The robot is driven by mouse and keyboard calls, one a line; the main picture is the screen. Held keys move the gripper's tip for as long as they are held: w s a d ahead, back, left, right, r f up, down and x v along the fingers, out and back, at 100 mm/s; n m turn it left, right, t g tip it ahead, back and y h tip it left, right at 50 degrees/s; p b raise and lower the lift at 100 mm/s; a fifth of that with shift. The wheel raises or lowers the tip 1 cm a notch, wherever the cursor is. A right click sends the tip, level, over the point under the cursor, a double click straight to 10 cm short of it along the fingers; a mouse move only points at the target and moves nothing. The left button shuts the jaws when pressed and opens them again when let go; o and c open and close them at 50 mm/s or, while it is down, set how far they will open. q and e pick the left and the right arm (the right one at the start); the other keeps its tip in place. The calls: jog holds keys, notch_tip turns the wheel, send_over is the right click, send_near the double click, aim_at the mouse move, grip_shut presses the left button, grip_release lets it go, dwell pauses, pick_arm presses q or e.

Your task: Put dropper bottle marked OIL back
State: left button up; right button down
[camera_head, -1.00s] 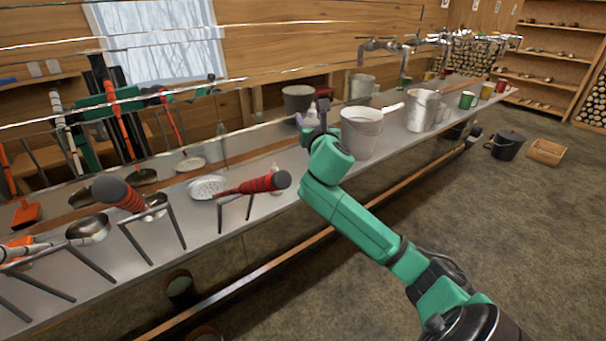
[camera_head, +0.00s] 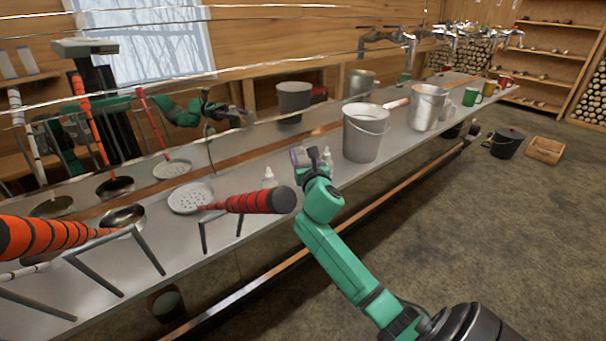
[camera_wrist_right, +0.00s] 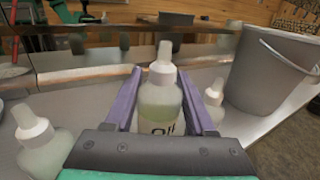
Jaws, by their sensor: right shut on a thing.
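The dropper bottle marked OIL (camera_wrist_right: 160,98) is upright between the purple fingers of my right gripper (camera_wrist_right: 160,108) in the right wrist view. It is pale, with a white dropper cap, and its label is partly hidden by the gripper body. In the head view my right gripper (camera_head: 300,157) is low over the metal counter (camera_head: 232,222) and mostly hides the bottle. Whether the bottle's base touches the counter is hidden. My left gripper is not directly in view.
Similar bottles stand on either side, one on the left (camera_head: 269,177) and one on the right (camera_head: 327,156). A metal bucket (camera_head: 363,140) stands close on the right. A perforated skimmer with a red-black handle (camera_head: 250,201) lies at left. The shiny back panel reflects my arm.

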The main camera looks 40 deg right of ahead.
notch_tip(320, 180, down, 3)
jog(key=shift+f+b, duration=0.2)
jog(key=shift+b, duration=0.45)
jog(key=shift+f, duration=0.35)
jog(key=shift+r, duration=0.1)
jog(key=shift+f, duration=0.2)
jog(key=shift+c, duration=1.2)
grip_release()
jog(key=shift+r, duration=0.1)
